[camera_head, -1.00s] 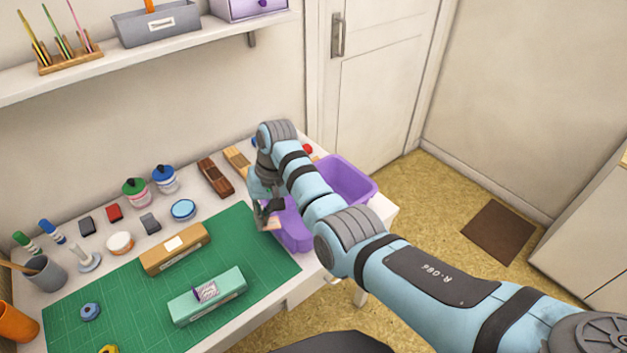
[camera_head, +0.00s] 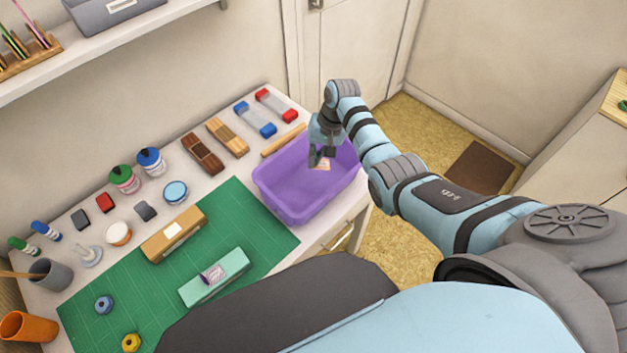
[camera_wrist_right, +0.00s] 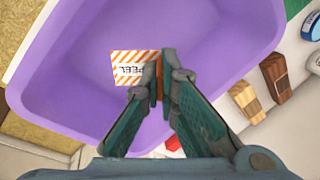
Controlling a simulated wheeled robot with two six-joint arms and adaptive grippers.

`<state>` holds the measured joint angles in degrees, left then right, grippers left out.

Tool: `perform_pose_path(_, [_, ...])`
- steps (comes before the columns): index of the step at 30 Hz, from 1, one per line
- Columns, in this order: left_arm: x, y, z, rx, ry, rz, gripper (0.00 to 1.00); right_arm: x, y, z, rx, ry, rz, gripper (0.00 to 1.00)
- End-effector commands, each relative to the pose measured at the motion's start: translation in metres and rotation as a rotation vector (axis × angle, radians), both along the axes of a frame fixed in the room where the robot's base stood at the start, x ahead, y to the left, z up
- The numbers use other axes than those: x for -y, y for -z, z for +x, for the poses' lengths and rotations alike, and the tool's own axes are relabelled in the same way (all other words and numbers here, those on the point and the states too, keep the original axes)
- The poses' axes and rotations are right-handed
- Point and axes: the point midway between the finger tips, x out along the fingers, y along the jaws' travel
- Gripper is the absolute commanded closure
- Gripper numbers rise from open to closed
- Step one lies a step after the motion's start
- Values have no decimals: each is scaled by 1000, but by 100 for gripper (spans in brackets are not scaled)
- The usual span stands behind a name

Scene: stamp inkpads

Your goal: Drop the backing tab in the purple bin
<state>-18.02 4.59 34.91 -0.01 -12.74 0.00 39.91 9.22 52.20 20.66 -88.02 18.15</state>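The backing tab (camera_wrist_right: 135,68) is a small white piece with orange stripes and the word PEEL. It shows in the right wrist view between the fingertips of my right gripper (camera_wrist_right: 160,80), which is shut on its edge. The purple bin (camera_wrist_right: 70,97) fills much of that view behind the tab. In the head view, my right gripper (camera_head: 319,158) hangs over the back right part of the purple bin (camera_head: 285,208), with the pale tab (camera_head: 322,166) at its tips. The bin's visible floor is bare. My left gripper is out of view.
Blue and red ended clear blocks (camera_head: 256,118) and wooden blocks (camera_head: 203,153) lie left of the bin. The green mat (camera_head: 235,225) holds a tan box (camera_head: 173,236) and a mint box (camera_head: 214,277). Ink pots (camera_head: 124,180) stand near the wall.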

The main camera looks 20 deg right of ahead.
Motion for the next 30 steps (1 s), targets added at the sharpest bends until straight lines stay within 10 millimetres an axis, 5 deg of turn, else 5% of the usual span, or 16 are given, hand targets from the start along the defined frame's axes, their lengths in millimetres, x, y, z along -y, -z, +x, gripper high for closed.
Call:
perform_pose_path(6, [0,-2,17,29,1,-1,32,1,-1,0,1,1,0,100])
perform_pose_path(12, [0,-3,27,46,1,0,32,1,-2,0,1,1,0,72])
perform_pose_path(21, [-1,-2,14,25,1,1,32,2,-4,0,1,1,0,72])
perform_pose_path(26, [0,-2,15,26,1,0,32,8,-29,-3,5,1,-3,72])
perform_pose_path(30, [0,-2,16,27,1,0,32,18,-68,-8,9,1,-3,72])
